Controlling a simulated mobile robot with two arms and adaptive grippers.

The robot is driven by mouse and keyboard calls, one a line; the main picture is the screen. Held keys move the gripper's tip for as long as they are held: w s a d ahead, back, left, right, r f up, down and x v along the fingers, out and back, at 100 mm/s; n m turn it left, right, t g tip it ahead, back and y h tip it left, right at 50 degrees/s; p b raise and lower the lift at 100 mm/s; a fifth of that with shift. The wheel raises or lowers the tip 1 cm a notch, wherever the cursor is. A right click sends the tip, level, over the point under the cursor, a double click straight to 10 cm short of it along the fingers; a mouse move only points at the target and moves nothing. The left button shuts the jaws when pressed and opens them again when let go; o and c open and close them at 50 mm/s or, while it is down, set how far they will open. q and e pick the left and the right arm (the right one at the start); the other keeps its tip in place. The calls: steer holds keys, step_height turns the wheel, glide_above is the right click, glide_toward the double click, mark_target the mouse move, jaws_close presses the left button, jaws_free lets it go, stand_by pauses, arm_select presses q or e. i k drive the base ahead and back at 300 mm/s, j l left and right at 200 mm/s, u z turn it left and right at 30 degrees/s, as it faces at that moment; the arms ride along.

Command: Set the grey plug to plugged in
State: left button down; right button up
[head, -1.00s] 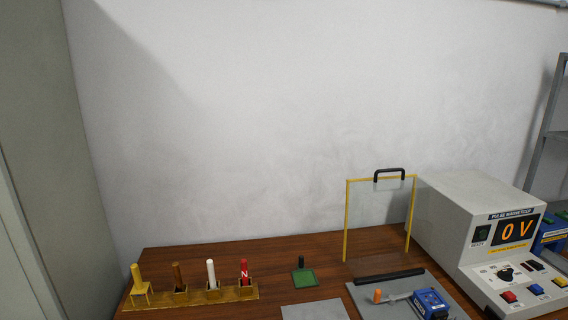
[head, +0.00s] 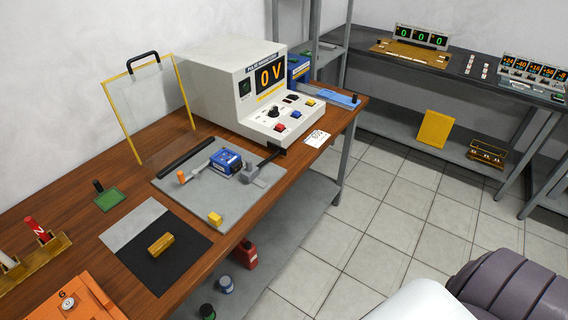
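A grey block with a black bar (head: 256,174), which looks like the grey plug, is at the right end of the grey plate on the wooden bench. It sits beside the blue box (head: 226,161), in front of the pulse magnetizer (head: 237,85), whose display reads 0 V. The black bar reaches towards the magnetizer's lower front corner; I cannot tell whether it is plugged in there. Neither of my grippers shows; only a part of my arm appears at the bottom right.
The grey plate (head: 210,205) also holds a black bar, an orange-topped post and a yellow block. A clear yellow-framed shield (head: 147,95) stands behind. A black mat (head: 160,265) with a brass block lies nearer. Tiled floor separates this bench from a dark bench (head: 450,75).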

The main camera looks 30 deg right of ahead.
mark_target(248, 174)
steer(key=k+z, duration=0.1)
steer(key=z, duration=0.65)
